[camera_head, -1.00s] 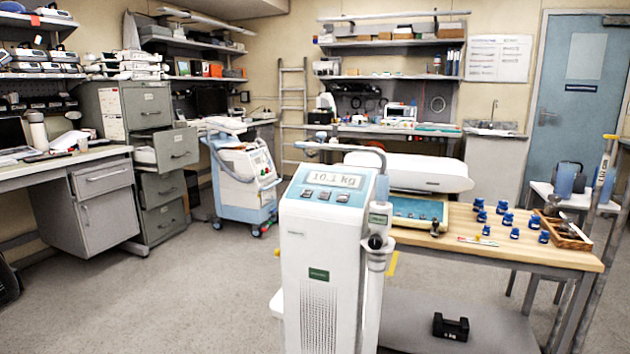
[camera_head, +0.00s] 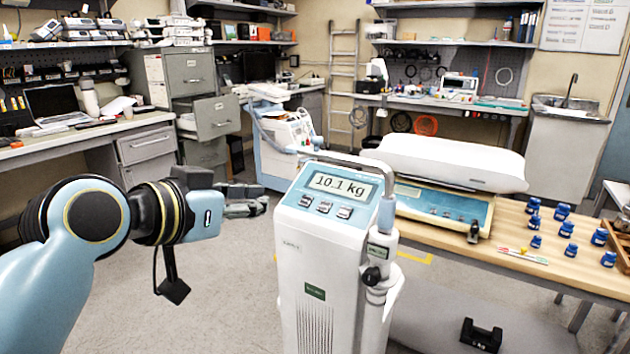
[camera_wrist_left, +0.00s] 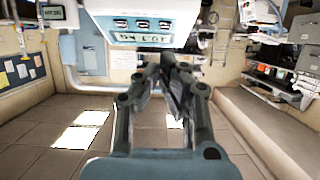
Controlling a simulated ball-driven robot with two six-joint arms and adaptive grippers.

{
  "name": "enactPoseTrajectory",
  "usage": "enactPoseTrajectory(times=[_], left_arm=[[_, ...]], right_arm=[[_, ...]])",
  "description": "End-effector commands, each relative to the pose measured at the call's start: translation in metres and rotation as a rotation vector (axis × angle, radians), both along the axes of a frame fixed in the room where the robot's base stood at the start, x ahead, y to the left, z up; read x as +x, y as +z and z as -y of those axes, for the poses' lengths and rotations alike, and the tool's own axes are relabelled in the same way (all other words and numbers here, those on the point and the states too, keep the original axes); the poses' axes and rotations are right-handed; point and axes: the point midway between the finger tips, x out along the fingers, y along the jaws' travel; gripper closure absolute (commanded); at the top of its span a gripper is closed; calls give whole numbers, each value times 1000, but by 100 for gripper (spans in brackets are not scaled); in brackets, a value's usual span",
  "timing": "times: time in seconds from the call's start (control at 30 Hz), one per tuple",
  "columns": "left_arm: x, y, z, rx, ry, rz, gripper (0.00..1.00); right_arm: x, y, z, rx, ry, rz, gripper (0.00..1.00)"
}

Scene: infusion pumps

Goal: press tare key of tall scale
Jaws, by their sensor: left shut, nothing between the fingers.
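The tall scale (camera_head: 325,250) is a white column with a light-blue sloped head. Its display (camera_head: 337,183) reads 10.1 kg. A row of three small keys (camera_head: 325,206) sits below the display; their labels are too small to read, so I cannot tell which is tare. My left gripper (camera_head: 262,203) is shut and empty, just left of the scale's head and apart from it in the picture. In the left wrist view the shut fingers (camera_wrist_left: 168,62) point toward the scale's head (camera_wrist_left: 142,12), which appears upside down with its keys and display visible. My right gripper is not in view.
A wooden table (camera_head: 500,245) on the right holds a white-topped bench scale (camera_head: 450,163) and several blue-capped bottles (camera_head: 567,229).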

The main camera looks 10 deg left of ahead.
Motion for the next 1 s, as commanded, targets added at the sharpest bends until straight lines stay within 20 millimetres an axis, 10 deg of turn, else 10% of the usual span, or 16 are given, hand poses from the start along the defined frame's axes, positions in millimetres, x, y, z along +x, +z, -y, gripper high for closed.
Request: enactPoseTrajectory(times=[0.17, 0.63, 1.0], left_arm=[[7, 31, 2, -7, 1, 47, 100], [13, 30, 3, -7, 3, 49, 100], [73, 11, 28, -8, 2, 49, 100]], right_arm=[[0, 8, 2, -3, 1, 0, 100], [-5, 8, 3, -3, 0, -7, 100], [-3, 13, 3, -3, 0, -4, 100]])
